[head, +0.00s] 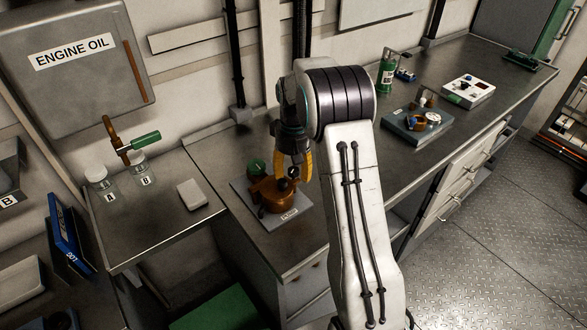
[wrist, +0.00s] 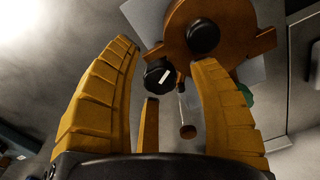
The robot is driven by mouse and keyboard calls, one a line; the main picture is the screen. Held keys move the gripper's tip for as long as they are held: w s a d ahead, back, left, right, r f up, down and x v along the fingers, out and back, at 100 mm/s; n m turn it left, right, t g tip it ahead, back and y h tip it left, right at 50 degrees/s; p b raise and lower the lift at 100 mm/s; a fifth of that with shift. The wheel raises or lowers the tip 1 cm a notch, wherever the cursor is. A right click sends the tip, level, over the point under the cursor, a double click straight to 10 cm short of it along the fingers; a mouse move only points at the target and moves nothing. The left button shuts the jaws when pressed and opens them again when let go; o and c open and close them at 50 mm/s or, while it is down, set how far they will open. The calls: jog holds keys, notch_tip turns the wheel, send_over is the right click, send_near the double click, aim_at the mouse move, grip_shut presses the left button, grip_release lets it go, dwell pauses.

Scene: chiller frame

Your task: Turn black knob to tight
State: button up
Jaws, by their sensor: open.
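A black knob (wrist: 157,76) with a white mark on its face shows in the wrist view. It lies between my two yellow fingers, and I see gaps on both sides of it. A second round black part (wrist: 203,38) sits on the copper-brown body (wrist: 240,22) just beyond. In the head view, the copper-brown body (head: 270,195) stands on a grey plate with a small white label. My gripper (head: 293,178) is open and points down over its right side. Whether a finger touches the knob, I cannot tell. My fingers partly hide the knob in the head view.
A green round part (head: 257,167) stands behind the body. A pale block (head: 193,195) and two jars, A (head: 104,187) and B (head: 141,174), are on the bench to the left. A blue-grey fixture (head: 416,125) and a white panel box (head: 467,91) are to the right.

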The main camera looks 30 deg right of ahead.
jog(key=shift+c, duration=0.4)
grip_shut()
